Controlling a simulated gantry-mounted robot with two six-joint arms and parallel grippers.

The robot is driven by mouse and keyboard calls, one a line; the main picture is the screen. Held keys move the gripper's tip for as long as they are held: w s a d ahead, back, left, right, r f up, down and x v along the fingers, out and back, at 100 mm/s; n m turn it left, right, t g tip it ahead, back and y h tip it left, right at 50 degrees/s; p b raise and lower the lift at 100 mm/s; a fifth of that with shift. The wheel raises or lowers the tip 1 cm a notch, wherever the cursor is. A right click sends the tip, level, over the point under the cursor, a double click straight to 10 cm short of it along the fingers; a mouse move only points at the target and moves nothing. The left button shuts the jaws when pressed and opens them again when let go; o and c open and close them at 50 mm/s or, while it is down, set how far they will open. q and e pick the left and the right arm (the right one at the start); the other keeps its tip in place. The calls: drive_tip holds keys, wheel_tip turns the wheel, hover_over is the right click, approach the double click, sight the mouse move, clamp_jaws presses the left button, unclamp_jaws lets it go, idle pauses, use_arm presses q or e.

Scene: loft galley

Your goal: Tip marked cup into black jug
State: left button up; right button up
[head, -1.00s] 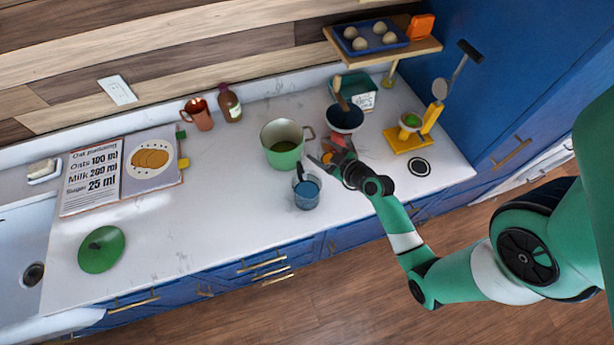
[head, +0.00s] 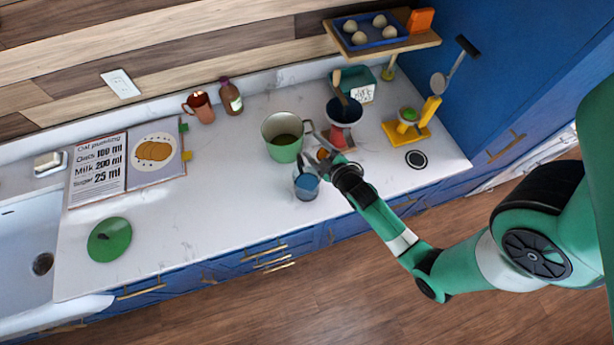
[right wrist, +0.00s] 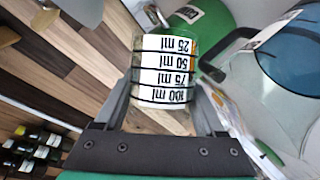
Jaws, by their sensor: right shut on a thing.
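My right gripper (head: 325,155) is shut on the marked cup (right wrist: 165,70), a clear cup with black bands and labels from 25 to 100 ml. The labels appear upside down in the right wrist view. In the head view the cup is small and mostly hidden by the gripper. A blue see-through jug (head: 306,186) stands just left of and below the gripper; I see no plainly black jug. In the right wrist view, what looks like this blue jug (right wrist: 292,55) is at the upper right, apart from the cup. My left gripper is out of view.
A green pot (head: 284,150) stands close behind the jug. A dark bowl (head: 345,110) sits on a red stand behind the gripper. A yellow stand (head: 408,133) is to the right. The counter left of the jug is clear up to the green lid (head: 109,240).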

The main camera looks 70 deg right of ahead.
drive_tip(key=shift+r+n+h+b, duration=0.3)
drive_tip(key=shift+r+n+b, duration=0.1)
drive_tip(key=shift+b, duration=0.75)
drive_tip(key=shift+a+r+n+h+b, duration=0.1)
drive_tip(key=shift+r+n+h+b, duration=0.25)
drive_tip(key=shift+b, duration=0.6)
drive_tip(key=shift+r+n+h+b, duration=0.15)
drive_tip(key=shift+n+b, duration=0.4)
drive_tip(key=shift+b, duration=0.35)
drive_tip(key=shift+w+a+f+n+t+h+b, duration=0.1)
drive_tip(key=shift+f+n+t+h+b, duration=0.4)
drive_tip(key=shift+b, duration=1.25)
drive_tip(key=shift+n, duration=0.3)
drive_tip(key=shift+w+a+r+n+b, duration=0.15)
drive_tip(key=shift+a+n+b, duration=0.25)
drive_tip(key=shift+b, duration=0.2)
drive_tip(key=shift+w+a+r+n+b, duration=0.15)
drive_tip(key=shift+a+n+b, duration=0.2)
drive_tip(key=shift+b, duration=0.25)
drive_tip(key=shift+w+a+r+n+t+h+b, duration=0.15)
drive_tip(key=shift+n+h+b, duration=0.1)
drive_tip(key=shift+n+b, duration=0.3)
drive_tip(key=shift+a+r+n+t+h+b, duration=0.15)
drive_tip(key=shift+n+h+b, duration=0.15)
drive_tip(key=shift+n, duration=0.3)
